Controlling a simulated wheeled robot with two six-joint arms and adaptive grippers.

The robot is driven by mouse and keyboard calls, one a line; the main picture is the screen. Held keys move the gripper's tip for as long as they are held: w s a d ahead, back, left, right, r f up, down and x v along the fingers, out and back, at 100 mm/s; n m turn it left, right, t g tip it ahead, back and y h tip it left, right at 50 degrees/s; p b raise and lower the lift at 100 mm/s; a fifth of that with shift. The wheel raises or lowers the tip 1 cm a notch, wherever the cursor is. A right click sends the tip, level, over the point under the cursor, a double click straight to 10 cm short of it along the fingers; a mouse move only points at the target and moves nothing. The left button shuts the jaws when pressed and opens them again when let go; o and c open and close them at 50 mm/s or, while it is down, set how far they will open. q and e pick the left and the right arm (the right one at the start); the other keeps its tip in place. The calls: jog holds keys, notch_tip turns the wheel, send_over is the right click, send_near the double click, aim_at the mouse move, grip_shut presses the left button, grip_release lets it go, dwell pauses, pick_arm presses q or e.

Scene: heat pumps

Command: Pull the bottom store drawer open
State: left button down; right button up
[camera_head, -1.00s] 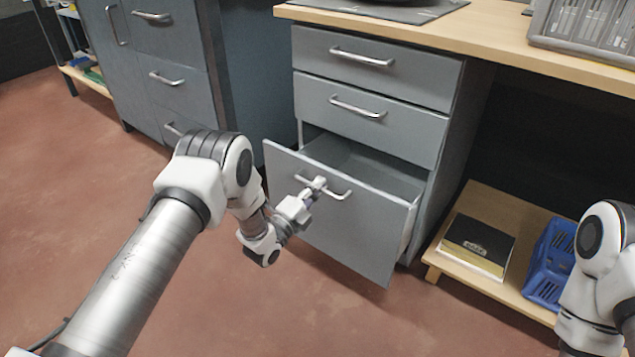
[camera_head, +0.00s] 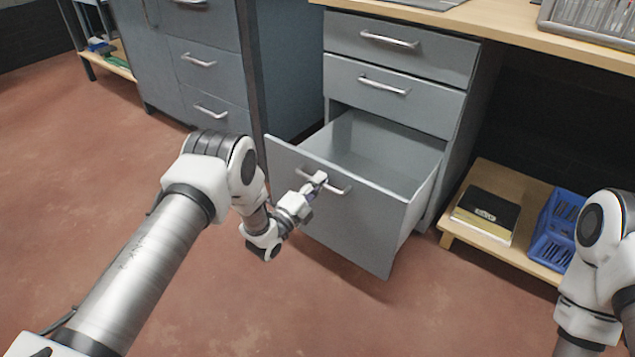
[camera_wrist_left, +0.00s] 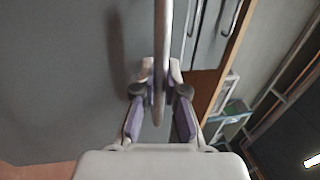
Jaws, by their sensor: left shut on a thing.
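The bottom store drawer (camera_head: 352,222) is pulled well out of the grey cabinet under the bench, and its empty interior shows. Its bar handle (camera_head: 338,188) runs across the upper part of the front. My left gripper (camera_head: 318,182) is shut on this handle. In the left wrist view, the handle bar (camera_wrist_left: 162,55) passes between the two fingers of the left gripper (camera_wrist_left: 160,95). The two drawers above, the middle one (camera_head: 390,98) and the top one (camera_head: 400,48), are closed. Of my right arm only a part shows at the right edge; its gripper is out of view.
A low wooden shelf (camera_head: 478,236) right of the drawer holds a black and yellow box (camera_head: 486,215) and a blue basket (camera_head: 552,235). Another grey cabinet (camera_head: 215,75) stands at the left. The red floor in front of the drawer is clear.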

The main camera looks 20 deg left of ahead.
pick_arm(q)
jog(key=c, duration=1.2)
grip_release()
jog(key=v, duration=1.2)
